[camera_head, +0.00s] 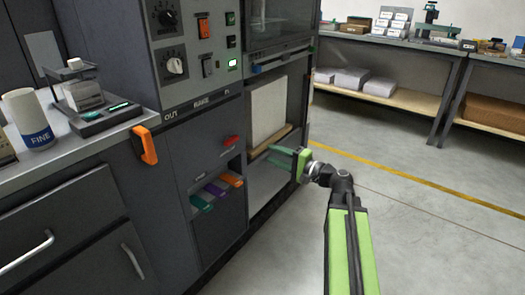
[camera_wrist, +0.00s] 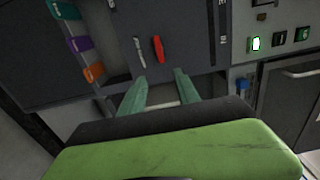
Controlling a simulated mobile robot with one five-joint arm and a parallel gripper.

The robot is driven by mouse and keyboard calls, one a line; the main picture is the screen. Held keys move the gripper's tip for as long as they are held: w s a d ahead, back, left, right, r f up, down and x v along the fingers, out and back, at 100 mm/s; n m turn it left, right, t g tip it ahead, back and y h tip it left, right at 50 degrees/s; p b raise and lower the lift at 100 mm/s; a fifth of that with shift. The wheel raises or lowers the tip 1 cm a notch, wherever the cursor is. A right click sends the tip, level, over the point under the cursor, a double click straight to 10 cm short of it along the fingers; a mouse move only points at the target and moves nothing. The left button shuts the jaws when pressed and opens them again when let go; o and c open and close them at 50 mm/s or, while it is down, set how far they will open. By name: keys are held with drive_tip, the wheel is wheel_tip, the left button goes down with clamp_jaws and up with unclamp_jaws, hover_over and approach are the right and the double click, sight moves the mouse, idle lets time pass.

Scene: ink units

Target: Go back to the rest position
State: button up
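My gripper (camera_head: 270,156) reaches left from my green arm, in front of the open lower bay of the dark machine (camera_head: 200,125). In the wrist view its two teal fingers (camera_wrist: 161,80) stand apart with nothing visibly held between them. The fingertips point toward the machine's front, below a red handle (camera_wrist: 158,49) in that view. The red handle also shows in the head view (camera_head: 230,141), left of my gripper. Whether the fingers touch the machine cannot be told.
Teal (camera_head: 200,202), purple (camera_head: 214,188) and orange (camera_head: 231,179) pieces sit in the machine's lower recess. A counter at left holds a white FINE container (camera_head: 28,118). An orange bracket (camera_head: 144,145) juts from its corner. Floor (camera_head: 430,230) at right is clear; shelves stand behind.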

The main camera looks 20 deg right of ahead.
drive_tip(key=shift+s+d, duration=0.25)
drive_tip(key=shift+s, duration=0.05)
